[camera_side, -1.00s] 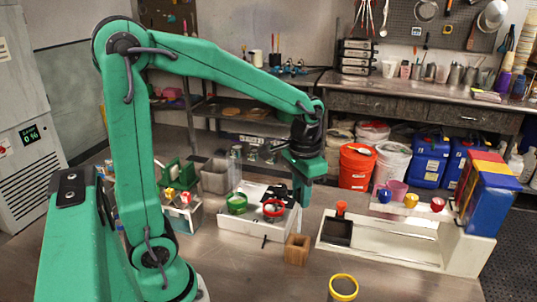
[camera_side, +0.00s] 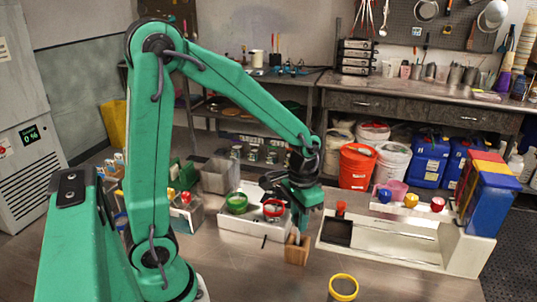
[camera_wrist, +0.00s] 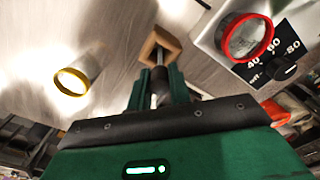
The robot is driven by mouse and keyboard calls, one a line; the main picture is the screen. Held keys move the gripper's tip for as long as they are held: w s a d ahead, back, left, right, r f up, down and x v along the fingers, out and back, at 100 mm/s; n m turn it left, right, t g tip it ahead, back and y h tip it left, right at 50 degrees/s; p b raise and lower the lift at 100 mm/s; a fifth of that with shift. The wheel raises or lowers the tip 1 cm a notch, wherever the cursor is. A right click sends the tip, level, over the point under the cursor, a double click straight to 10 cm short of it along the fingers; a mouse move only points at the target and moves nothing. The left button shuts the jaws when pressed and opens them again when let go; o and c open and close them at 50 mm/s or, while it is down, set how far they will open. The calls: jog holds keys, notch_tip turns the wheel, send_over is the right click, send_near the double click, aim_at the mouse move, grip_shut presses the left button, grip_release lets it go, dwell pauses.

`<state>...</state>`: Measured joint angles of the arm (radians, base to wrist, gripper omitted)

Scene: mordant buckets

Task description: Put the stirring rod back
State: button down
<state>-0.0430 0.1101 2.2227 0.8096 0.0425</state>
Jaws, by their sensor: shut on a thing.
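My gripper (camera_side: 302,226) is low over a small wooden block (camera_side: 296,256) and is shut on the stirring rod. In the wrist view the rod (camera_wrist: 154,98) shows as a thin pale shaft with a dark part, between the green fingers of my gripper (camera_wrist: 160,88). The rod points toward the wooden block (camera_wrist: 173,38), which has an opening in its top. The dark part meets or overlaps the block's near edge in that view. I cannot tell whether the rod's end is inside the opening.
A white unit (camera_side: 240,226) with a green-rimmed jar (camera_side: 237,203) and a red-rimmed jar (camera_side: 273,208) stands close left of the block. A yellow-rimmed jar (camera_side: 342,289) stands to the front right. A long white tray unit (camera_side: 400,255) lies to the right. Bare table lies in front.

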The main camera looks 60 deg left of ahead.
jog(key=shift+f, duration=0.1)
jog(key=c, duration=1.3)
grip_release()
notch_tip(320, 180, up, 12)
jog(key=shift+s, duration=0.1)
